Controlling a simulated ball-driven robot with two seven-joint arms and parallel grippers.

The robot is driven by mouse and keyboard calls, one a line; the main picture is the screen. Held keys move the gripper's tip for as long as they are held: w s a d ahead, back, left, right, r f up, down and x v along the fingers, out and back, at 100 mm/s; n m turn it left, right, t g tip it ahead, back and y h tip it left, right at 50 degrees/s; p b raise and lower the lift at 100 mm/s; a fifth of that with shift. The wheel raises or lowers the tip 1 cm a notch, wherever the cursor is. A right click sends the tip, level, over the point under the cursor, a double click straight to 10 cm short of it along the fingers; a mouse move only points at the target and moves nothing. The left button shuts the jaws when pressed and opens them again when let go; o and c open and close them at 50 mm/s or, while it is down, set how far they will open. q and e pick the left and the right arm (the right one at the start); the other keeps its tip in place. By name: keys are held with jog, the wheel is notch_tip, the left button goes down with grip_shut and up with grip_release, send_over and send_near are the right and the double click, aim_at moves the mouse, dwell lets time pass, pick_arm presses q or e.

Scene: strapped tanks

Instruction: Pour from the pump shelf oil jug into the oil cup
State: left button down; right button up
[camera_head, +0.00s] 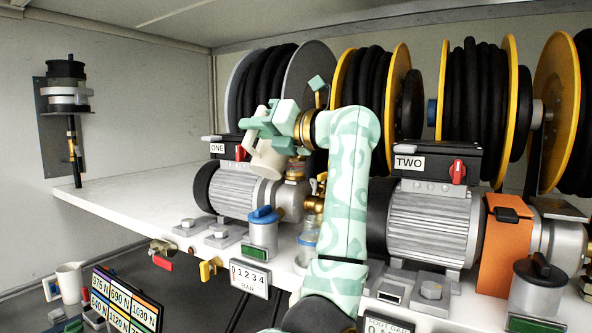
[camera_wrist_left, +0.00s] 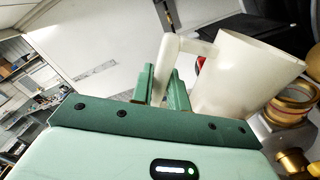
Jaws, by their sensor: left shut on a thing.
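The cream oil jug (camera_head: 267,158) is held in the air in front of pump ONE. My left gripper (camera_head: 266,125) is shut on its handle; the wrist view shows the handle between the green fingers (camera_wrist_left: 168,88). The jug body (camera_wrist_left: 238,80) leans to the right in the wrist view. No liquid stream shows. A small brass-rimmed cup, apparently the oil cup (camera_head: 296,170), sits on pump ONE just right of the jug. It also shows in the wrist view (camera_wrist_left: 291,105), close to the jug's lip and apart from it. My right gripper is out of view.
Pump ONE (camera_head: 232,191) and pump TWO (camera_head: 428,222) stand on the white shelf (camera_head: 128,190), with hose reels (camera_head: 375,85) behind. A blue-lidded can (camera_head: 263,232) stands at the front edge. The shelf's left part is clear. A white mug (camera_head: 70,283) is lower left.

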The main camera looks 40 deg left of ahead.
aim_at(262, 105)
pick_arm(q)
jog(key=shift+r, duration=0.1)
dwell(0.6)
jog(key=shift+w+r+m, duration=0.15)
jog(key=shift+r+m, duration=0.35)
jog(key=shift+r, duration=0.1)
dwell(0.5)
jog(key=shift+w+r+m, duration=0.25)
jog(key=shift+r+m, duration=0.35)
jog(key=shift+r, duration=0.05)
dwell(0.6)
jog(key=shift+w+r+m, duration=0.3)
jog(key=shift+r+m, duration=0.2)
jog(key=shift+r, duration=0.15)
jog(key=shift+a, duration=0.1)
dwell(0.4)
jog(key=shift+w+r+m, duration=0.3)
jog(key=shift+r+m, duration=0.2)
jog(key=shift+r, duration=0.1)
dwell(3.2)
